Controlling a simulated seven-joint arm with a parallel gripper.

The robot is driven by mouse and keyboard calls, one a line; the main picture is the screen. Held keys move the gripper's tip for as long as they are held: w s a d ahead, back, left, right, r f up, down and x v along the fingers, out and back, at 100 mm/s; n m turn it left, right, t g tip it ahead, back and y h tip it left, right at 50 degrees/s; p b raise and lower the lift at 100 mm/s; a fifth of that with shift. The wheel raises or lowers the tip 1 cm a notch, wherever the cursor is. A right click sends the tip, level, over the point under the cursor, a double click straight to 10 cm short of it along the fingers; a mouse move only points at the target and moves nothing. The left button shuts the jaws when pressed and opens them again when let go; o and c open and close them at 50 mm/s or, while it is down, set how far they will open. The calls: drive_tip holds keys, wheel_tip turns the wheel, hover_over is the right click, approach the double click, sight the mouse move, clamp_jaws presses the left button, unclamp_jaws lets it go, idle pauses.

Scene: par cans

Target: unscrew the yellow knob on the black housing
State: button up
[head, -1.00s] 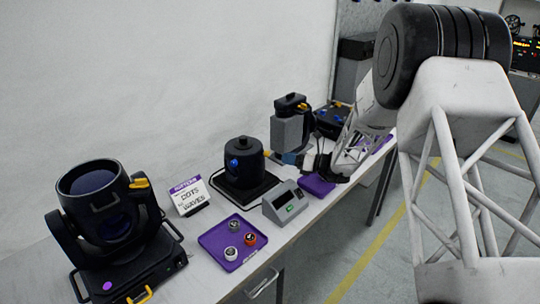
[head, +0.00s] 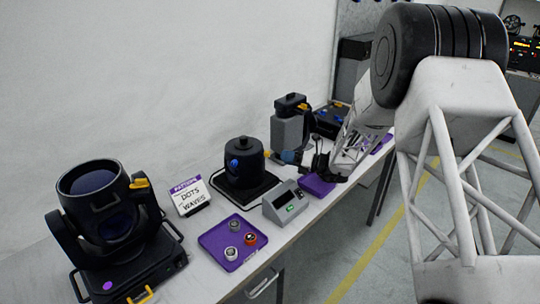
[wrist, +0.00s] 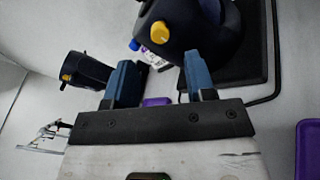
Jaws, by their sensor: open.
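The black housing (head: 240,178) is a squat cylinder on a dark base plate on the bench. Its yellow knob (head: 267,153) is on its right side, and a blue knob (head: 233,163) faces the front. In the wrist view the yellow knob (wrist: 160,33) lies just beyond the fingertips, roughly between them, on the housing (wrist: 185,30). The blue knob (wrist: 134,45) shows below left of it. My gripper (wrist: 161,72) is open with blue fingers and nothing between them. In the head view my gripper (head: 284,157) is just right of the yellow knob, apart from it as far as I can tell.
A black moving-head lamp (head: 105,235) with a yellow knob stands left. A sign (head: 190,196), a purple tray (head: 222,223) with small round parts and a grey box (head: 285,200) are nearby. A grey canister (head: 288,133) stands behind my gripper. A cable lies beside the base plate.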

sight(269, 154)
drive_tip(key=shift+x, duration=3.5)
drive_tip(key=shift+c, duration=0.3)
drive_tip(key=c, duration=0.9)
drive_tip(key=shift+o, duration=0.2)
drive_tip(key=shift+n, duration=0.4)
